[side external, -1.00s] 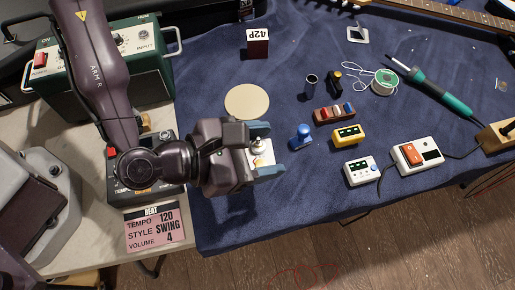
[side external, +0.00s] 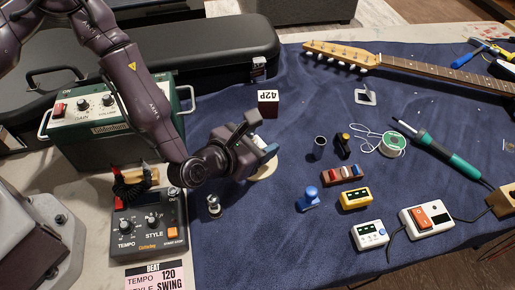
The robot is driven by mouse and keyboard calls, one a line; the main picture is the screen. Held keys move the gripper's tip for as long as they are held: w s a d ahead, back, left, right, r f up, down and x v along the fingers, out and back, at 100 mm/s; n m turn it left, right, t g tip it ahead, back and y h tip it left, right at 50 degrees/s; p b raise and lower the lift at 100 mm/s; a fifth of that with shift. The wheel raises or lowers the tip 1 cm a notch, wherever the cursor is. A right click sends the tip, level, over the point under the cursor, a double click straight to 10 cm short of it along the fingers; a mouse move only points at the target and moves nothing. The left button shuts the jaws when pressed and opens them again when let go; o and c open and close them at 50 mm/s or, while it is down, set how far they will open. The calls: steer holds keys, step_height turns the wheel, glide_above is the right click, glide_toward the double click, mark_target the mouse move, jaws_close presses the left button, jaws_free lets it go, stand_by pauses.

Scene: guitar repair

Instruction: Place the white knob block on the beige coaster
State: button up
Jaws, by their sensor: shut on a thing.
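My gripper (side external: 262,146) is shut on the white knob block (side external: 257,140); only a small pale part of the block shows between the fingers. The beige coaster (side external: 264,171) lies flat on the blue cloth, mostly hidden by my gripper, with its lower right rim showing. My gripper and the block are over the coaster in the picture. I cannot tell whether the block touches it.
A small silver knob piece (side external: 214,206) stands just below left of my gripper. The dark red 42P block (side external: 268,102) stands behind the coaster. A dark cylinder (side external: 319,148) and blue knob piece (side external: 307,198) are to the right. Cloth below the coaster is clear.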

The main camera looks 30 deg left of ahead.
steer(key=shift+f, duration=1.35)
steer(key=shift+f, duration=0.2)
steer(key=o, duration=0.9)
steer(key=shift+r, duration=0.15)
